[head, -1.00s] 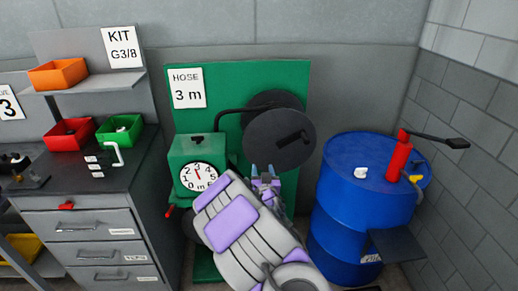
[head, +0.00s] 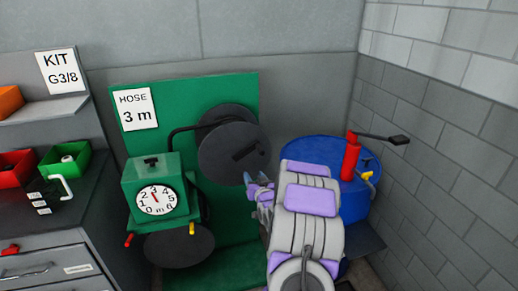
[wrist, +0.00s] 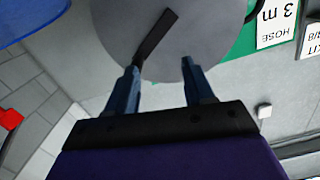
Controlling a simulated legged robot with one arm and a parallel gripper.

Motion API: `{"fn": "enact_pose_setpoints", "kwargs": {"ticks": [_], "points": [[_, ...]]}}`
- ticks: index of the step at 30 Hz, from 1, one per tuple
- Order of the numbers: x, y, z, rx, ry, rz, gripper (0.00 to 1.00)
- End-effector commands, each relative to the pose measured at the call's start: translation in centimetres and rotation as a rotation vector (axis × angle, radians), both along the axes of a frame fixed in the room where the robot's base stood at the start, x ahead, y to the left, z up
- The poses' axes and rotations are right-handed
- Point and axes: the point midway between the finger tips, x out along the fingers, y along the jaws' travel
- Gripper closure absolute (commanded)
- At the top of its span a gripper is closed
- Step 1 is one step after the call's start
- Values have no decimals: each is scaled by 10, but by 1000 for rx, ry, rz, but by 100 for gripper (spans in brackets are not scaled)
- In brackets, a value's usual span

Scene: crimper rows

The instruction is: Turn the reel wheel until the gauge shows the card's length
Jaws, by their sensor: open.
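The reel wheel (head: 222,160) is a dark grey disc on the green panel, with a black bar handle (head: 247,150) on its face. The card (head: 136,109) reads "HOSE 3 m". The green gauge box has a white dial (head: 156,200) marked 0 to 6 m; its needle points up, slightly left, near the 3, too small to read exactly. My gripper (head: 258,181) is open and empty at the wheel's lower right. In the wrist view, the fingers (wrist: 162,78) overlap the wheel's edge (wrist: 110,30); the handle's end (wrist: 153,38) shows close to the left fingertip, contact unclear.
A blue drum (head: 350,208) with a red post (head: 350,158) and a black lever stands close on the right, partly behind my arm. A drawer bench with red and green bins (head: 75,153) is on the left. A dark round disc (head: 180,246) sits below the gauge.

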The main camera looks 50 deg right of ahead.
Motion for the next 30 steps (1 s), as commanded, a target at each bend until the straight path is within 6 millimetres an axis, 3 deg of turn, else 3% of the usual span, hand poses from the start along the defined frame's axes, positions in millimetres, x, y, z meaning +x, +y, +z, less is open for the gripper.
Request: {"fn": "enact_pose_setpoints", "kwargs": {"ticks": [4,12,17,30], "points": [[-28,-30,15,-36,-28,-15,48],[-46,-48,23,-81,-40,-17,48],[-35,-54,23,-84,-41,-15,48],[18,-88,22,-84,-42,-16,48]]}}
